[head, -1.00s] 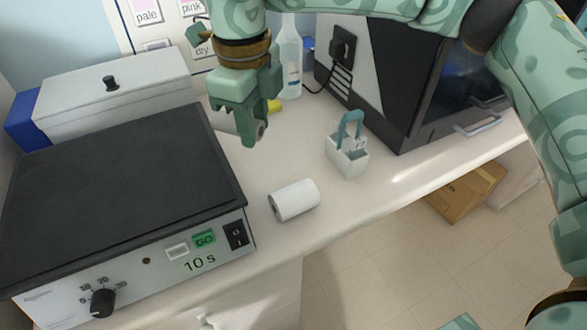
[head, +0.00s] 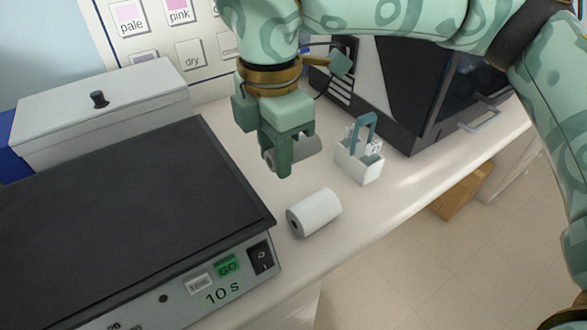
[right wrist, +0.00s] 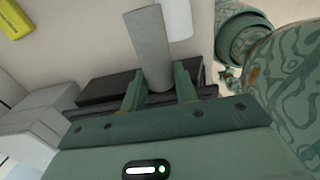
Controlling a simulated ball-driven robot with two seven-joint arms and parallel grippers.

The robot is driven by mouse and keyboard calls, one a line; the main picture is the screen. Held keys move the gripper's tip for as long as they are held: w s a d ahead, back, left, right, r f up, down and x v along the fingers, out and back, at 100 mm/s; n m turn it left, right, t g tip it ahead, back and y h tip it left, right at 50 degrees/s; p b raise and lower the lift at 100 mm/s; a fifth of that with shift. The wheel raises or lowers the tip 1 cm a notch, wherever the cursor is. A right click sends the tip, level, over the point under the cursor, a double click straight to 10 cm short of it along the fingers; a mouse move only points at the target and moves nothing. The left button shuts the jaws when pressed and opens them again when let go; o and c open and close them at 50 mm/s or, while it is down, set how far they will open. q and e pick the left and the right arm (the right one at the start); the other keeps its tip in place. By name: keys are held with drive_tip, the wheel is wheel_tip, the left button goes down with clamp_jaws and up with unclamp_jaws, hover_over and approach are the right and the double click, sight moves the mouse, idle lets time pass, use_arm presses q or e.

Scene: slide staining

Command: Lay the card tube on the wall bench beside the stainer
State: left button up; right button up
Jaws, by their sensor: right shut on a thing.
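My right gripper (head: 282,160) hangs over the bench in the head view, shut on a grey tube (head: 306,147). I take this to be the card tube. In the right wrist view the tube (right wrist: 151,45) sticks out from between the two fingers (right wrist: 160,88). The fingers hide part of it in the head view. I cannot tell how high it is above the bench. The pale wall bench (head: 385,205) runs below it. A machine with a flat dark top (head: 120,215), a GO button and a "10 s" label stands at the left. My left gripper is not in view.
A white roll (head: 318,211) lies on the bench just in front of the gripper. A white caddy (head: 360,165) with a teal handle stands right of it. A dark-fronted machine (head: 400,85) stands at the back right. A grey lidded box (head: 105,115) is at the back left.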

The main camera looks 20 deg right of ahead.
drive_tip(key=w+a+f+b, duration=0.1)
drive_tip(key=w+f+b, duration=0.25)
drive_tip(key=w, duration=0.45)
drive_tip(key=b, duration=0.2)
hover_over(249, 171)
drive_tip(key=f, duration=0.5)
drive_tip(key=shift+s+d+f, duration=0.1)
drive_tip(key=shift+s+f, duration=0.25)
drive_tip(key=shift+s, duration=0.05)
drive_tip(key=shift+w+f, duration=0.15)
drive_tip(key=shift+f, duration=0.1)
drive_tip(key=f, duration=0.1)
drive_tip(key=f+b, duration=0.2)
drive_tip(key=shift+w+f, duration=0.25)
drive_tip(key=shift+f, duration=0.1)
drive_tip(key=shift+r, duration=0.15)
drive_tip(key=shift+s+r, duration=0.1)
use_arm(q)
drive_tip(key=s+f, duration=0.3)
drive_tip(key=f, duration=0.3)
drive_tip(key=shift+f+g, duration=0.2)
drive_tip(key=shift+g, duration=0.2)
use_arm(e)
drive_tip(key=o, duration=0.9)
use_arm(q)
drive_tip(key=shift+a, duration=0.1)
use_arm(e)
drive_tip(key=shift+o, duration=0.2)
